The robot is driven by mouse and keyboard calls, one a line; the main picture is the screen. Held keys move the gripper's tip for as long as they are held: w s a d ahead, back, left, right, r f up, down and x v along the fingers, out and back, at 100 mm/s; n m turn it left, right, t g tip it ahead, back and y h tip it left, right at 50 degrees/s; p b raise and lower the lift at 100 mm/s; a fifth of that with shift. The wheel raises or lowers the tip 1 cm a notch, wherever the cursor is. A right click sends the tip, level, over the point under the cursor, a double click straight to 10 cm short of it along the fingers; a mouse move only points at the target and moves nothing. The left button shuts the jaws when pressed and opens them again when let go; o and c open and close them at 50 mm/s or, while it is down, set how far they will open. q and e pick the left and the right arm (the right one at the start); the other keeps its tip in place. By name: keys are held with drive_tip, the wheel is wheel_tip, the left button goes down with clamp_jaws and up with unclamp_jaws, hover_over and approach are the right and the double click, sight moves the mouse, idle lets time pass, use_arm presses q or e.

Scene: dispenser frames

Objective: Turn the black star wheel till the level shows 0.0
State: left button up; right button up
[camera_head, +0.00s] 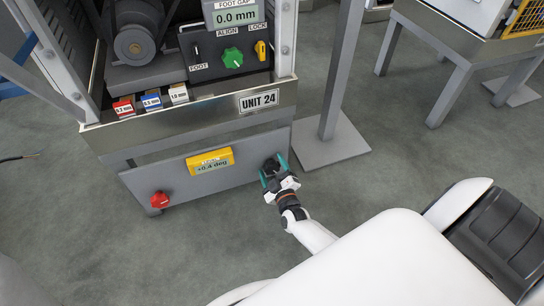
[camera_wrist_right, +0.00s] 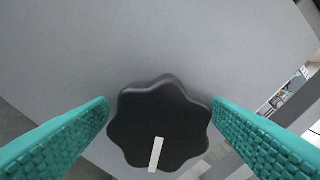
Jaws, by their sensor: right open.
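The black star wheel (camera_wrist_right: 160,120) sits on a grey panel, with a white mark on its face pointing down in the right wrist view. In the head view the wheel (camera_head: 272,165) is at the panel's lower right, partly hidden by my gripper. The yellow level display (camera_head: 210,162) on the same panel reads +0.4 deg. My right gripper (camera_head: 274,174) is open, its teal fingers on either side of the wheel; they also show in the right wrist view (camera_wrist_right: 160,130). I cannot tell whether they touch the wheel. My left gripper is not in view.
A red knob (camera_head: 159,200) is at the panel's lower left. Above are the UNIT 24 shelf (camera_head: 190,118) with several coloured tags, a green knob (camera_head: 232,58) and a screen (camera_head: 237,16) reading 0.0 mm. A grey post (camera_head: 340,75) on a floor plate stands close at right.

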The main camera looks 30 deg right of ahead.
drive_tip(key=c, duration=1)
drive_tip(key=shift+o, duration=0.2)
